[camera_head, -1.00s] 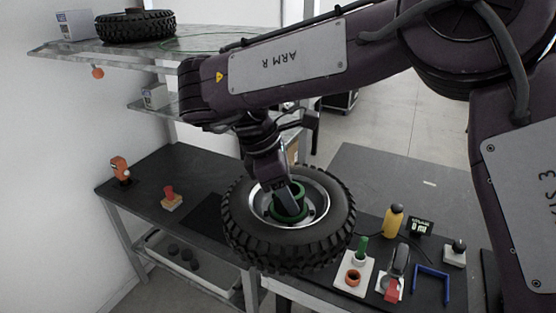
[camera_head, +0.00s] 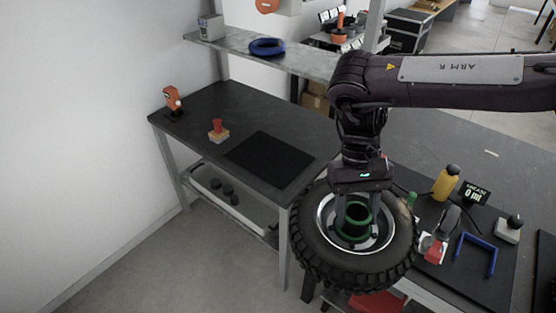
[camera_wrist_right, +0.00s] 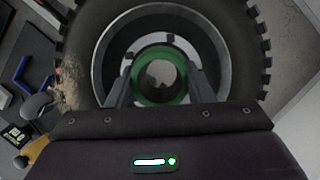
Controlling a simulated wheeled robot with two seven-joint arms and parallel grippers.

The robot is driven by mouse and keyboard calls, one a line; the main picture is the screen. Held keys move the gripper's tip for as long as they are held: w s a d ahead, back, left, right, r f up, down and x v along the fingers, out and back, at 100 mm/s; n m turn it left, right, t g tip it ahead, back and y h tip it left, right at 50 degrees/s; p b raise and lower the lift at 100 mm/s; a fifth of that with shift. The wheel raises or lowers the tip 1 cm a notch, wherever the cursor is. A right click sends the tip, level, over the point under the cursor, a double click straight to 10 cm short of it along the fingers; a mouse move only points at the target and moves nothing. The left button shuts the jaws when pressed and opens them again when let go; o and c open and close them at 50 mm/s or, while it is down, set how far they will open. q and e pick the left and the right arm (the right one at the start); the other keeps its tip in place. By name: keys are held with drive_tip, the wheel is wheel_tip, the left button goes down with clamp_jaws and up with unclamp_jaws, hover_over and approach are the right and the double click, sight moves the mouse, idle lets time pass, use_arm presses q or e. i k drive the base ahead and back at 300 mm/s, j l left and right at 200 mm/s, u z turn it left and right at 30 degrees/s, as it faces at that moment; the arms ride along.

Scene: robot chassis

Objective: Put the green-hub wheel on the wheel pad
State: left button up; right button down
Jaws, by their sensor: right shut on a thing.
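The green-hub wheel (camera_head: 318,257) is a black knobbly tyre with a silver rim and a green ring hub. My right gripper (camera_head: 356,225) is shut on its green hub from above. The wheel is held off the table, at the front edge of the dark table, right of the pad. In the right wrist view the green hub (camera_wrist_right: 159,80) sits between the two fingers. The wheel pad appears to be the flat black square (camera_head: 270,160) on the table; it is bare. My left gripper is not in view.
An orange-red tool (camera_head: 173,100) and a red-handled stamp-like object (camera_head: 218,131) stand left of the pad. A yellow bottle (camera_head: 446,183), a blue U-shaped piece (camera_head: 476,254) and other small items lie right of the wheel. A shelf (camera_head: 300,60) crosses above the table's back.

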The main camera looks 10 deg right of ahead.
sight(269, 158)
drive_tip(key=i+j+z, duration=0.1)
drive_tip(key=z, duration=0.25)
drive_tip(key=i+j+z, duration=0.15)
drive_tip(key=z, duration=0.2)
drive_tip(key=i+j+z, duration=0.1)
drive_tip(key=z, duration=0.3)
drive_tip(key=i+j+z, duration=0.1)
drive_tip(key=j, duration=0.3)
drive_tip(key=i+j, duration=0.15)
drive_tip(key=j, duration=0.2)
drive_tip(key=i+j+z, duration=0.15)
drive_tip(key=j, duration=0.25)
drive_tip(key=i+j, duration=0.1)
drive_tip(key=j, duration=0.3)
drive_tip(key=i+j+z, duration=0.15)
drive_tip(key=j, duration=0.25)
drive_tip(key=k, duration=0.05)
